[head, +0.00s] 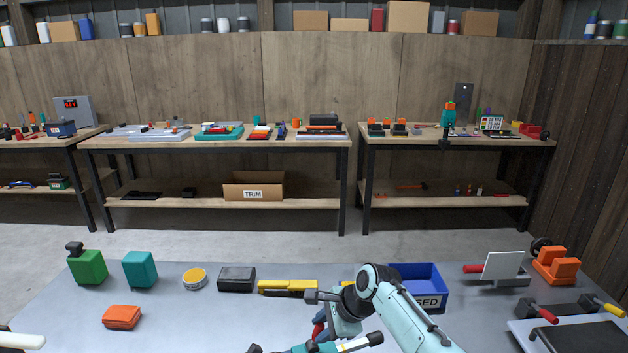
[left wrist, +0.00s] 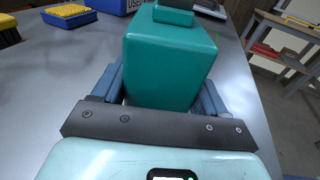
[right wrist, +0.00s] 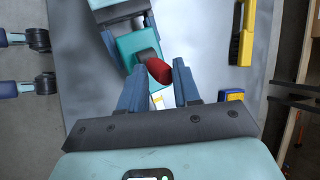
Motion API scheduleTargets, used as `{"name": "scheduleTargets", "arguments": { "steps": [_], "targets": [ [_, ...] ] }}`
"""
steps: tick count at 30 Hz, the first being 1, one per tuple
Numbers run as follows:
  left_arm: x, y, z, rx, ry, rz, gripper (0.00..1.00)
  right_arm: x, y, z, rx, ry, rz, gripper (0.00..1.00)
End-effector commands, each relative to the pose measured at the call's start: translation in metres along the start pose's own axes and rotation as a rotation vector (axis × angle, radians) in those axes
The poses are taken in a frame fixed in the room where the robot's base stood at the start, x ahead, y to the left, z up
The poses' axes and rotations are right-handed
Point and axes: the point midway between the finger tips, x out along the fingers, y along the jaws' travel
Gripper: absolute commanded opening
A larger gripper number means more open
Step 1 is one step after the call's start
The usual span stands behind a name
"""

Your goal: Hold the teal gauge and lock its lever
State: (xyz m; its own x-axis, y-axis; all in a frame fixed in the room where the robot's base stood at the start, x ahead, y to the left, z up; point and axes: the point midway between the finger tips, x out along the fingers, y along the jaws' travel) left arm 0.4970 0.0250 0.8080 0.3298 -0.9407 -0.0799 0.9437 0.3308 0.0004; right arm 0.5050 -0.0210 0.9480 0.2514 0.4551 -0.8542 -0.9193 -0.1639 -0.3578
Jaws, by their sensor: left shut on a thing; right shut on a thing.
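The teal gauge (left wrist: 168,65) is a box with a raised teal block on its far side. My left gripper (left wrist: 164,82) is shut on it, one blue finger on each side. In the right wrist view the gauge (right wrist: 125,45) carries a red lever (right wrist: 158,70). My right gripper (right wrist: 160,75) has its blue fingers on either side of the lever's end, close around it. In the head view, the red lever (head: 318,331) and my right gripper (head: 322,322) are at the bottom centre, and the gauge is mostly hidden or cut off.
On the grey table are a green block (head: 87,267), a separate teal block (head: 140,270), an orange block (head: 121,317), a yellow tin (head: 195,279), a black box (head: 237,279) and a yellow tool (head: 288,286). A blue bin (head: 420,284) stands behind my right arm. The table's left middle is fairly clear.

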Motion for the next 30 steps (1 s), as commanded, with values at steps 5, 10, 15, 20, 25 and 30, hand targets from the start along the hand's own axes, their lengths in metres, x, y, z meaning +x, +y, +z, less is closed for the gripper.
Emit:
{"name": "scheduleTargets", "arguments": {
  "steps": [5, 10, 15, 20, 25, 30],
  "targets": [
    [0.000, -0.003, -0.001, 0.002, 0.000, -0.008, 0.44, -0.001, -0.002, -0.005, 0.001, 0.009, -0.009, 0.21],
    [0.000, -0.003, -0.001, 0.002, 0.000, -0.009, 0.44, -0.001, -0.002, -0.006, 0.002, 0.010, -0.008, 0.21],
    [0.000, -0.003, -0.001, 0.002, 0.000, -0.009, 0.44, 0.000, -0.002, -0.012, 0.002, 0.011, -0.007, 0.21],
    [0.001, -0.003, -0.001, 0.002, 0.000, -0.010, 0.44, 0.000, -0.001, -0.015, 0.001, 0.011, -0.006, 0.21],
    [0.001, -0.003, -0.001, 0.002, 0.000, -0.010, 0.44, 0.000, -0.001, -0.015, 0.001, 0.011, -0.005, 0.20],
    [0.001, -0.003, -0.001, 0.001, 0.000, -0.010, 0.44, 0.001, -0.001, -0.016, 0.002, 0.011, -0.004, 0.20]
  ]
}}
